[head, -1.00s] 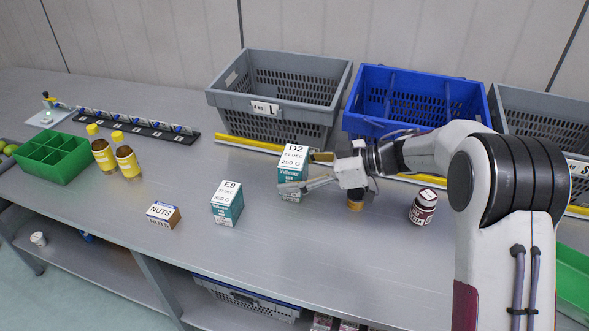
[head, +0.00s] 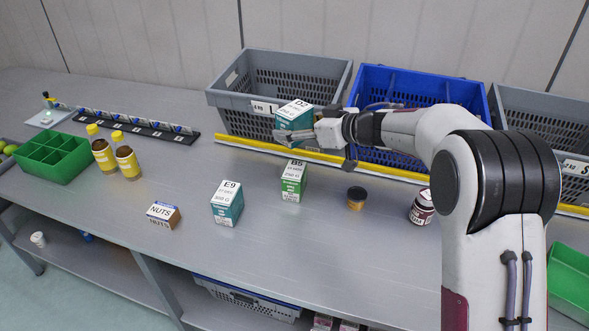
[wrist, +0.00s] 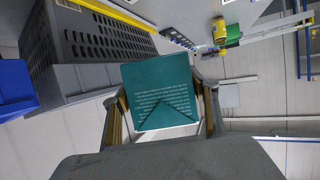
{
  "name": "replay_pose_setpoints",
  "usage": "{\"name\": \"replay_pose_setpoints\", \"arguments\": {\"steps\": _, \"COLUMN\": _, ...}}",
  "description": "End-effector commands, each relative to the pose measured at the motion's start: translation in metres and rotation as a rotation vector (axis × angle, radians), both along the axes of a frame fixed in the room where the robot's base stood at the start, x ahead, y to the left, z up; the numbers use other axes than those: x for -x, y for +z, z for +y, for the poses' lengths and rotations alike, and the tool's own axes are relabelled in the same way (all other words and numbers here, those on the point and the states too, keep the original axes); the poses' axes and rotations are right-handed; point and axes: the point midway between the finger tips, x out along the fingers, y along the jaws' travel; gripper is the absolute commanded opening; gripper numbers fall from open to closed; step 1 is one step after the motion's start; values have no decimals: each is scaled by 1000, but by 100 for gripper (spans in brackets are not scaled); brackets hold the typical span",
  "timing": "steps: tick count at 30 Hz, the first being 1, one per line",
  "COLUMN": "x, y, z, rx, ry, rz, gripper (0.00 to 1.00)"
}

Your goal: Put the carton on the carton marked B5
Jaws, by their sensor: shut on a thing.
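My gripper (head: 300,126) is shut on the teal and white carton marked D2 (head: 293,114). It holds the carton up and tilted, in front of the left grey tote in the head view. In the wrist view the carton's teal printed side (wrist: 162,90) sits between the two fingers. The green and white carton marked B5 (head: 292,181) stands upright on the table, below the held carton in the picture and apart from it. Nothing rests on its white top.
A teal carton marked E9 (head: 227,204) and a NUTS box (head: 163,214) stand to the left. Behind are a grey tote (head: 235,112), a blue tote (head: 385,78) and a yellow strip (head: 250,147).

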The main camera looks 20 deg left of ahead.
Motion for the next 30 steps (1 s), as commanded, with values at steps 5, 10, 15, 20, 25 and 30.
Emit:
{"name": "replay_pose_setpoints", "arguments": {"steps": 5, "x": 0, "y": 0, "z": 0, "rx": -1, "ry": 1, "rz": -1, "gripper": 31}}
{"name": "replay_pose_setpoints", "arguments": {"steps": 10, "x": 0, "y": -10, "z": 0, "rx": -1, "ry": 1, "rz": 2, "gripper": 31}}
{"name": "replay_pose_setpoints", "arguments": {"steps": 15, "x": 0, "y": -32, "z": 0, "rx": -1, "ry": 2, "rz": 4, "gripper": 31}}
{"name": "replay_pose_setpoints", "arguments": {"steps": 20, "x": 1, "y": -52, "z": 0, "rx": -1, "ry": 2, "rz": 3, "gripper": 31}}
{"name": "replay_pose_setpoints", "arguments": {"steps": 25, "x": 0, "y": -62, "z": 0, "rx": -1, "ry": 3, "rz": 1, "gripper": 31}}
{"name": "replay_pose_setpoints", "arguments": {"steps": 30, "x": 0, "y": -62, "z": 0, "rx": -1, "ry": 2, "rz": -1, "gripper": 31}}
